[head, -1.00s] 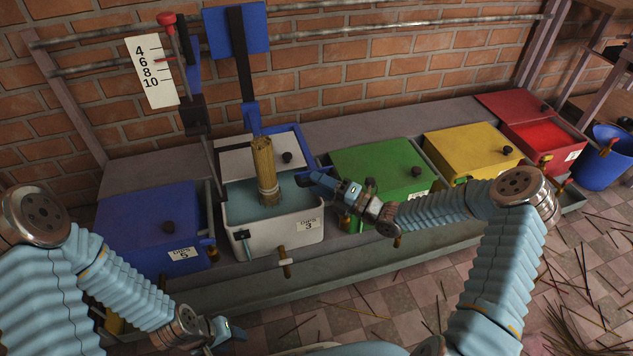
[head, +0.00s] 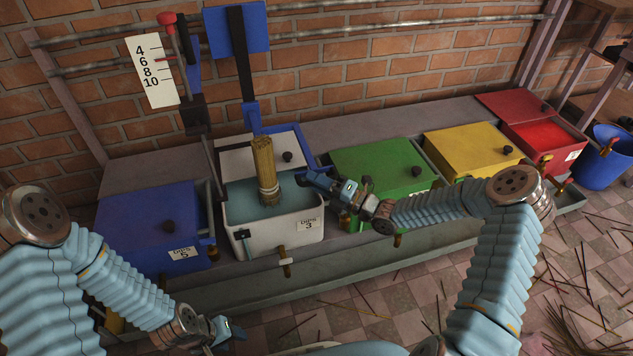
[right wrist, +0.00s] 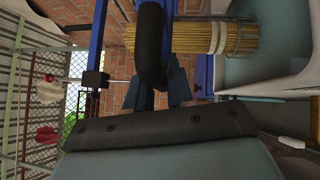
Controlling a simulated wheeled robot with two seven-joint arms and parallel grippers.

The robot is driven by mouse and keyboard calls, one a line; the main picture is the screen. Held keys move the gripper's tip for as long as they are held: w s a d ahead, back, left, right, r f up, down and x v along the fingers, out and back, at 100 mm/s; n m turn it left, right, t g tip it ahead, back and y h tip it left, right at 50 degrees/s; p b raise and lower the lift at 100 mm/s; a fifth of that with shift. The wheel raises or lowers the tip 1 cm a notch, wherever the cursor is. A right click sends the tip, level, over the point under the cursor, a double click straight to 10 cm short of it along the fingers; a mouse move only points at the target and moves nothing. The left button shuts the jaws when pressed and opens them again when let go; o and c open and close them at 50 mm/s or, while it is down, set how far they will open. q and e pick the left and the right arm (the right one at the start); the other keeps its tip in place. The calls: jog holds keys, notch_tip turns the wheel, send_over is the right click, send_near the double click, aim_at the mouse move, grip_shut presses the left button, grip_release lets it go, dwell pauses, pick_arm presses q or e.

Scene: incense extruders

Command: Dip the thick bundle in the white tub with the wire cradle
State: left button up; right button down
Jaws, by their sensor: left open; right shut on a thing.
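The thick bundle (head: 264,165) of tan sticks stands nearly upright in the white tub (head: 278,236), its tied lower end at the teal liquid. How deep it reaches cannot be told. My right gripper (head: 308,177) is at the tub's right rim, shut on a dark handle (right wrist: 152,48), which shows in the right wrist view. The bundle also shows there (right wrist: 195,38), lying sideways in the picture. My left gripper (head: 236,328) is open and empty at the lower left.
A blue tub (head: 150,222) stands left of the white one. Green (head: 380,165), yellow (head: 465,150) and red (head: 545,135) tubs stand to the right. A white depth scale (head: 150,70) with a red-knobbed rod is behind. Loose sticks lie on the floor.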

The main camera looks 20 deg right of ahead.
notch_tip(320, 180, up, 15)
jog(key=p, duration=0.2)
dwell(0.3)
jog(key=c, duration=1.1)
grip_release()
jog(key=v, duration=1.4)
jog(key=shift+a, duration=0.15)
